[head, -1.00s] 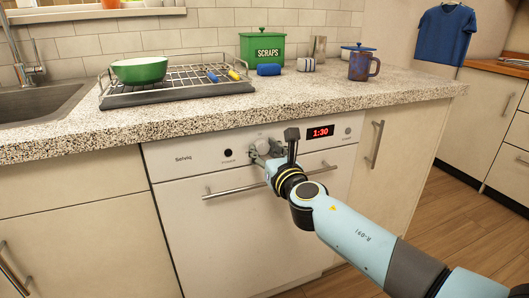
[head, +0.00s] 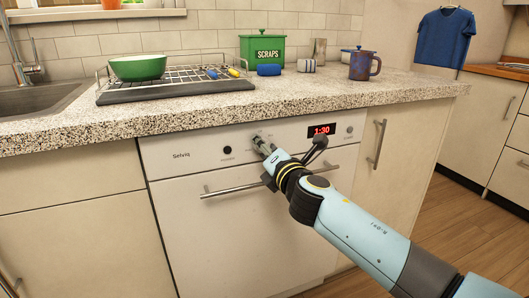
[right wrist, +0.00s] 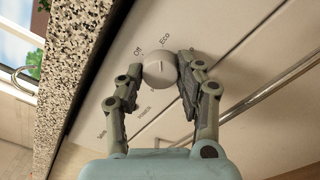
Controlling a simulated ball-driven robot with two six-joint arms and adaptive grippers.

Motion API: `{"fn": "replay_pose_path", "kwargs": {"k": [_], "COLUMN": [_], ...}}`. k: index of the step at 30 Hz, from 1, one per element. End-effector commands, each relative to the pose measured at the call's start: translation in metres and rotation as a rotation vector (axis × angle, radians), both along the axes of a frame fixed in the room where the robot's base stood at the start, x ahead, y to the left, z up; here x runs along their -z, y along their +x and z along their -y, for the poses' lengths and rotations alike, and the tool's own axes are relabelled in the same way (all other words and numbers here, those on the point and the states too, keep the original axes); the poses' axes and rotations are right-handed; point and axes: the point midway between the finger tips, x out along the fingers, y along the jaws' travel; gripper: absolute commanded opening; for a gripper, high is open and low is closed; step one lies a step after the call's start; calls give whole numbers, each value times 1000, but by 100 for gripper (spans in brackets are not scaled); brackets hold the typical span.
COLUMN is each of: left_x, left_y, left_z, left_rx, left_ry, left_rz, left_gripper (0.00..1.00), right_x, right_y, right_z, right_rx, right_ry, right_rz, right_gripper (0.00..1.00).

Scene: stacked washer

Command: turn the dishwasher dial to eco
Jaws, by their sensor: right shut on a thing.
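The dishwasher (head: 235,225) has a white front panel with a round dial on it. In the right wrist view the white dial (right wrist: 158,74) shows between the fingers, with the labels Off and Eco printed above it and more labels to the left. My right gripper (head: 261,142) is shut on the dial, one finger on each side; it also shows in the right wrist view (right wrist: 160,64). The dial's exact setting is hard to read, and in the head view the gripper mostly hides it. My left gripper is not in view.
A bar handle (head: 225,190) crosses the dishwasher door just below the gripper. A red display (head: 321,130) reads 1:30, and a black button (head: 227,150) sits left of the dial. The speckled counter edge (head: 210,114) overhangs above. The floor at right is clear.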

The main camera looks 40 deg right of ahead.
Motion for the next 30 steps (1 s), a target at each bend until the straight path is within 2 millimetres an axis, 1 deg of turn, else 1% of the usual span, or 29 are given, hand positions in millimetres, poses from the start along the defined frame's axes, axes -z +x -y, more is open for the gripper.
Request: {"fn": "replay_pose_path", "kwargs": {"k": [1,9,26,27,30], "left_x": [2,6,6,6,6], "left_y": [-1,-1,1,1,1], "left_z": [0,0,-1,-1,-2], "left_rx": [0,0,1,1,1], "left_ry": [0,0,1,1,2], "left_rz": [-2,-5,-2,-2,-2], "left_gripper": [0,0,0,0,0], "right_x": [2,2,1,1,1], "right_y": [0,0,-1,-1,0], "right_z": [1,1,1,1,0], "right_rx": [2,2,2,2,1], "right_ry": [25,120,143,143,144], "right_rz": [4,26,32,32,31], "right_gripper": [4,4,4,42,55]}}
